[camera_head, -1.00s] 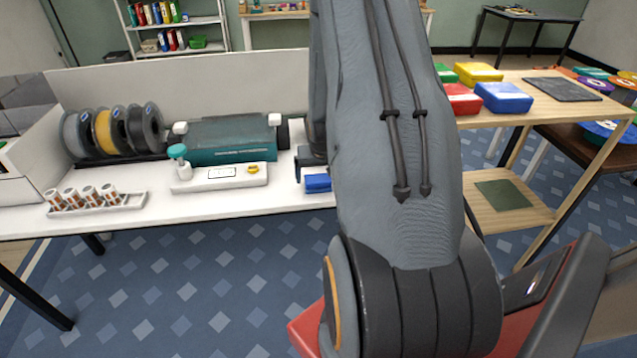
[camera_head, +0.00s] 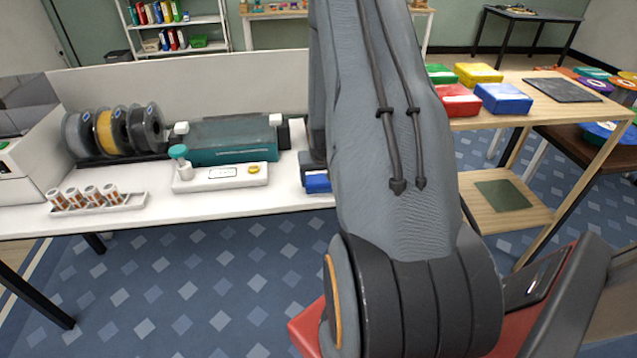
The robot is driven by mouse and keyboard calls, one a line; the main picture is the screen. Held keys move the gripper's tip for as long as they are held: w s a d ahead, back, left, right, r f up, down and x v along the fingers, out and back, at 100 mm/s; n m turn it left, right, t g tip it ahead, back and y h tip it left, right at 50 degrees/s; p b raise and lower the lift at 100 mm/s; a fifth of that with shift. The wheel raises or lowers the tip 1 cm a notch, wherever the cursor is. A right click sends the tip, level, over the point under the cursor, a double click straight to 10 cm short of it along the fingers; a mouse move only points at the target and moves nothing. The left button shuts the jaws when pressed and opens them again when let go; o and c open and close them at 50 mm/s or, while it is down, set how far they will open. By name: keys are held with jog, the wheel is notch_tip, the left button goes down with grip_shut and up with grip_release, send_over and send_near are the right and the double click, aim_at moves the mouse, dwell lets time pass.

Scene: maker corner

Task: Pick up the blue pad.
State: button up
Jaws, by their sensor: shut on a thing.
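The blue pad (camera_head: 317,184) is at the front edge of the white bench, just left of my arm. Only its left part shows; my arm covers the rest. My gripper (camera_head: 314,171) is right over the pad, mostly hidden behind my own arm. It is shut on the blue pad. I cannot tell whether the pad is clear of the bench top.
Left of the pad on the white bench (camera_head: 110,217) are a white device (camera_head: 220,182) with a yellow knob, a teal machine (camera_head: 233,150), filament spools (camera_head: 105,130) and a rack of small tubes (camera_head: 98,202). A wooden table (camera_head: 535,118) with coloured boxes stands at right.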

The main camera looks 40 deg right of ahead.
aim_at(319, 178)
jog(key=shift+r, duration=0.1)
notch_tip(319, 178, up, 8)
jog(key=p, duration=0.3)
jog(key=shift+f, duration=0.2)
jog(key=shift+r+p, duration=1.1)
jog(key=shift+r, duration=0.05)
